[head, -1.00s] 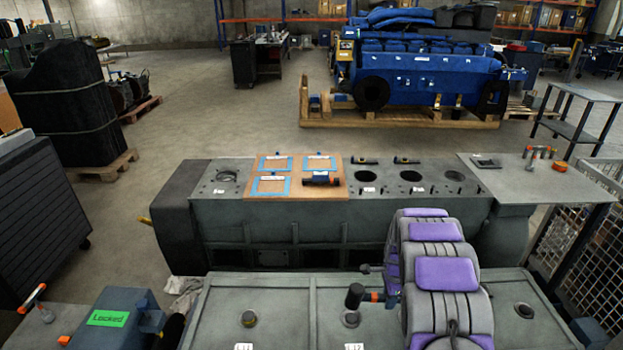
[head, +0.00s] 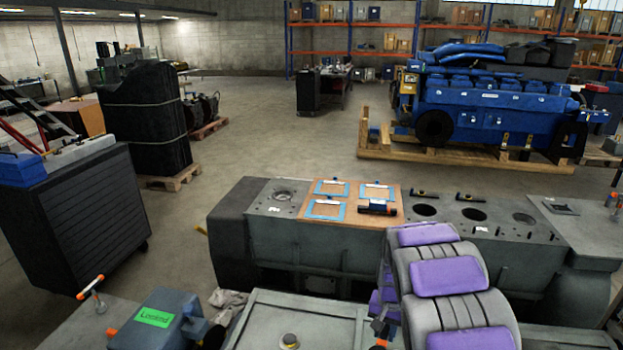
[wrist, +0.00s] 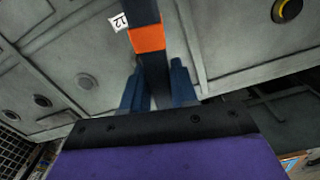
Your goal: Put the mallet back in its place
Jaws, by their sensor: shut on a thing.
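The mallet has a dark handle with an orange band (wrist: 148,40) and is in my gripper (wrist: 155,85). In the wrist view the blue fingers are shut on the handle, which points up and away over a grey metal surface. The mallet's head is not clear in the wrist view. In the head view only a small orange and dark part of the mallet (head: 379,346) shows at the bottom edge, beside my purple-padded arm. I cannot tell which spot is the mallet's place.
A grey engine block (head: 350,252) carries a brown board (head: 346,188) with several blue-taped frames and a dark cylinder (head: 378,207).

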